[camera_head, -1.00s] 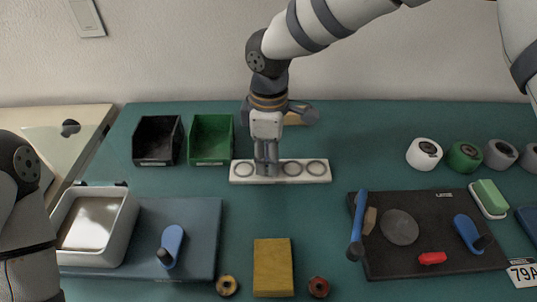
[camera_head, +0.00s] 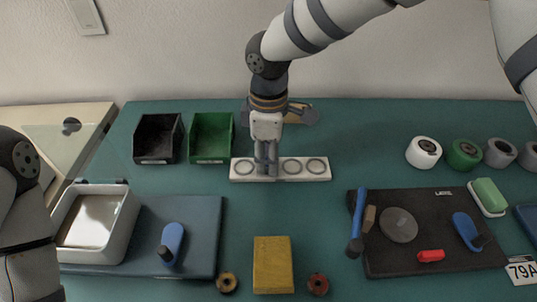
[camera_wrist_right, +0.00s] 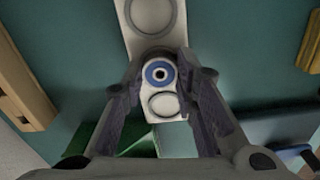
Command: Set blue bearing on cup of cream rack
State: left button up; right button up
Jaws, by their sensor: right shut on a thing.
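The cream rack (camera_head: 279,177) is a long pale block with a row of round cups on the teal table. My right gripper (camera_head: 266,172) points down over its second cup from the left and hides that cup. In the right wrist view the gripper (camera_wrist_right: 159,82) is shut on the blue bearing (camera_wrist_right: 158,73), a small blue ring with a dark centre. The bearing lies over the rack (camera_wrist_right: 134,40), between two cup rings. I cannot tell whether it touches the rack. The bearing is hidden in the head view. My left gripper is out of view.
A black bin (camera_head: 157,160) and a green bin (camera_head: 211,160) stand left of the rack. A tan object (camera_head: 299,112) lies behind it. A yellow block (camera_head: 272,265) lies in front, between two small rings. A dark mat (camera_head: 430,265) with tools is at right.

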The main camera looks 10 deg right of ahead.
jog(key=shift+s+f, duration=0.1)
jog(key=shift+f, duration=0.15)
dwell(0.5)
jog(key=o, duration=1)
jog(key=shift+o, duration=0.2)
jog(key=o, duration=0.4)
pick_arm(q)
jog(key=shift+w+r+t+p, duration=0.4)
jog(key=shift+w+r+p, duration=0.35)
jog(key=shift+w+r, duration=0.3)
pick_arm(e)
jog(key=shift+r, duration=3.6)
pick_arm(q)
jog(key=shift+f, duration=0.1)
